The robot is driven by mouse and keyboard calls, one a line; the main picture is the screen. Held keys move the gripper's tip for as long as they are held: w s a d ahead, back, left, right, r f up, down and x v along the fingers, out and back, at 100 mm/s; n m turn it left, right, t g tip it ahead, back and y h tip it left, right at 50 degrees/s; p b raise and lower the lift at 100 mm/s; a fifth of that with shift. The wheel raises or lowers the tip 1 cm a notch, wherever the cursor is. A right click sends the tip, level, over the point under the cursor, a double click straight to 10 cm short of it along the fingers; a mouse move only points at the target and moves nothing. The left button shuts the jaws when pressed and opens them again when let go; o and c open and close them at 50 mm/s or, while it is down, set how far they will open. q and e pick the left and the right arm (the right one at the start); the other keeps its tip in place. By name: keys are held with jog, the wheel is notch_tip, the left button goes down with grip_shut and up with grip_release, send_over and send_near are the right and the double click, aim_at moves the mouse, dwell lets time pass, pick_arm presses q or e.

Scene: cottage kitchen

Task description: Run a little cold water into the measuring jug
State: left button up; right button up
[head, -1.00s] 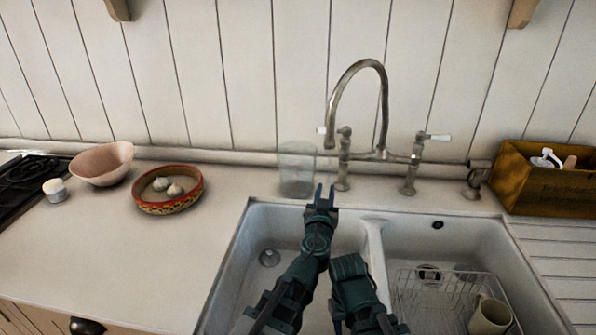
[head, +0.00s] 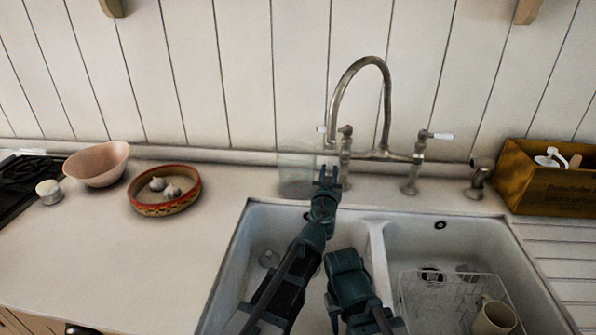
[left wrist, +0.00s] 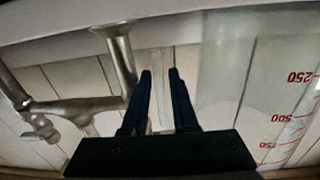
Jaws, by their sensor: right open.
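The clear measuring jug (head: 294,174) stands on the counter behind the left sink basin, left of the tap; it looks empty. Its red 250, 500 and 750 marks show on the jug at the right of the left wrist view (left wrist: 292,118). The bridge tap (head: 384,120) has a tall curved spout and two white-ended levers, the left one (head: 322,129) and the right one (head: 442,136). My left gripper (head: 328,174) is open and empty, just right of the jug and in front of the tap's left pillar. My right gripper (head: 337,318) is low over the sink, its fingers barely visible.
A double sink (head: 232,262) has a wire rack (head: 420,290) and a mug (head: 494,318) in its right basin. A wooden box (head: 548,190) stands at right.

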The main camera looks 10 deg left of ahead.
pick_arm(q)
jog(key=shift+s, duration=0.1)
grip_shut()
dwell(1.2)
